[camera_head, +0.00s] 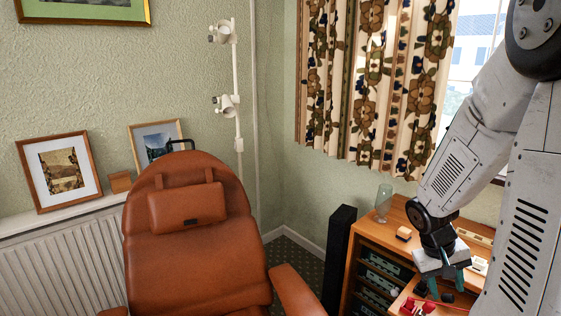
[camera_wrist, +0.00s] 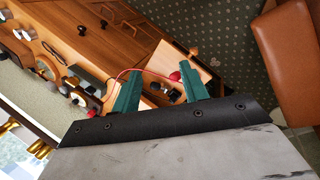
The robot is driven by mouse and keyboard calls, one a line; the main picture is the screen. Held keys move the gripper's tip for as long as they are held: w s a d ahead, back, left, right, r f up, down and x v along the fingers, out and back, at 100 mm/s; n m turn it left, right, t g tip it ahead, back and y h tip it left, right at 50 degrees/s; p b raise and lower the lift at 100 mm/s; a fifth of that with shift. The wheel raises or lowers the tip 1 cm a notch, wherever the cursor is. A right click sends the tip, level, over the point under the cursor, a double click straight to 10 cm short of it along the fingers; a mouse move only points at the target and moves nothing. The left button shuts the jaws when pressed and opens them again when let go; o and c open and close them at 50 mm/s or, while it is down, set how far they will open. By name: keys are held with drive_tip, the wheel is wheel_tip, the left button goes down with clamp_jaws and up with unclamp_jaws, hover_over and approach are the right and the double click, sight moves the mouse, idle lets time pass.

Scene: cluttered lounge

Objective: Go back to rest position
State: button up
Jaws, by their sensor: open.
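My gripper (camera_head: 441,286) hangs at the end of my arm at the right of the head view, over the wooden cabinet (camera_head: 377,236). Its two teal fingers stand apart with nothing held between them. In the wrist view my gripper (camera_wrist: 160,62) points at the cabinet, whose wooden surface (camera_wrist: 128,48) lies beyond the fingers. A red item (camera_head: 417,307) lies below and left of the fingers in the head view. A red cord and a small red knob (camera_wrist: 175,76) show between the fingers in the wrist view, apparently beyond them. I cannot tell the exact height above the cabinet.
A brown leather recliner (camera_head: 185,262) stands at centre left. A black tower speaker (camera_head: 338,258) stands beside the cabinet. A clear glass (camera_head: 383,203) and small items stand on the cabinet top. Patterned curtains (camera_head: 375,85) hang behind. A strip of carpet (camera_head: 300,257) is bare.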

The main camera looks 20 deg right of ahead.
drive_tip(key=s+a+r+n+t+y, duration=0.1)
drive_tip(key=s+a+r+n+t, duration=0.1)
drive_tip(key=a+r, duration=0.6)
drive_tip(key=s+a+r+n+t+y, duration=0.2)
drive_tip(key=a+r, duration=0.7)
drive_tip(key=a, duration=1)
drive_tip(key=s, duration=0.2)
drive_tip(key=shift+s+r+n+y, duration=0.2)
drive_tip(key=shift+s+n+y, duration=0.1)
drive_tip(key=shift+s+n, duration=0.1)
